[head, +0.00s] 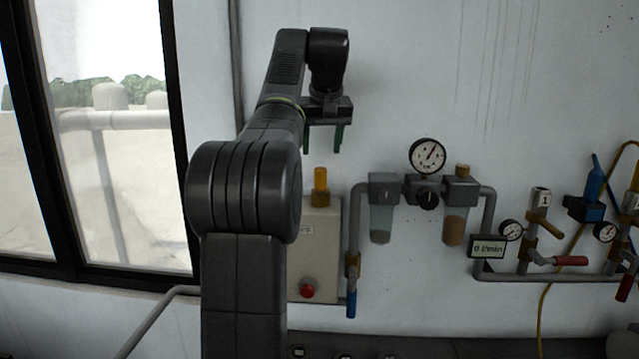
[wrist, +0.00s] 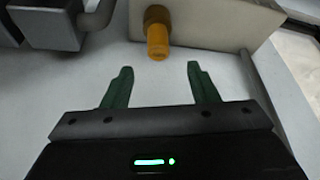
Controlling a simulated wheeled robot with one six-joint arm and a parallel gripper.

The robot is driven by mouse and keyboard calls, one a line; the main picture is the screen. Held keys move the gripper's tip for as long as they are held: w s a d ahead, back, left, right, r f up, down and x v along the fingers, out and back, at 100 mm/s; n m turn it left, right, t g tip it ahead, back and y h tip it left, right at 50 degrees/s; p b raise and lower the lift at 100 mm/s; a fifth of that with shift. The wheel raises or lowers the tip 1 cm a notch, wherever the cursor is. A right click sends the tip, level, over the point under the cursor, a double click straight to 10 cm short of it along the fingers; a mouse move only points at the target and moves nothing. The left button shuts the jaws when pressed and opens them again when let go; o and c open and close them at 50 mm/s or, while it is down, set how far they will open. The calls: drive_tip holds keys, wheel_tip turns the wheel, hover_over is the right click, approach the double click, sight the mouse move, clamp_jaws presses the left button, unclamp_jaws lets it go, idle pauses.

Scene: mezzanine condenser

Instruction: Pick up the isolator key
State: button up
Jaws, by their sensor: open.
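My gripper (head: 322,148) is open and empty, with its green fingers pointing down in the head view. It also shows in the wrist view (wrist: 161,76), its two fingers wide apart. An orange-yellow cylinder (head: 320,181) stands upright on top of a grey wall box (head: 318,240), below the fingertips. In the wrist view the orange-yellow cylinder (wrist: 157,42) lies just beyond the fingertips, between their lines and apart from both. I cannot tell if this cylinder is the isolator key. No other thing is clearly readable as a key.
The box carries a red button (head: 307,291). To its right are pipes, a filter bowl (head: 381,220), a round gauge (head: 427,156), a flow display (head: 487,247) and a blue-handled valve (head: 351,303). A window (head: 110,130) is at left. The wall above is clear.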

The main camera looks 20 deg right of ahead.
sight(321, 169)
drive_tip(key=x, duration=0.9)
drive_tip(key=shift+w+d+f, duration=0.1)
drive_tip(key=shift+d+f, duration=0.1)
drive_tip(key=shift+f, duration=0.1)
drive_tip(key=c, duration=1.1)
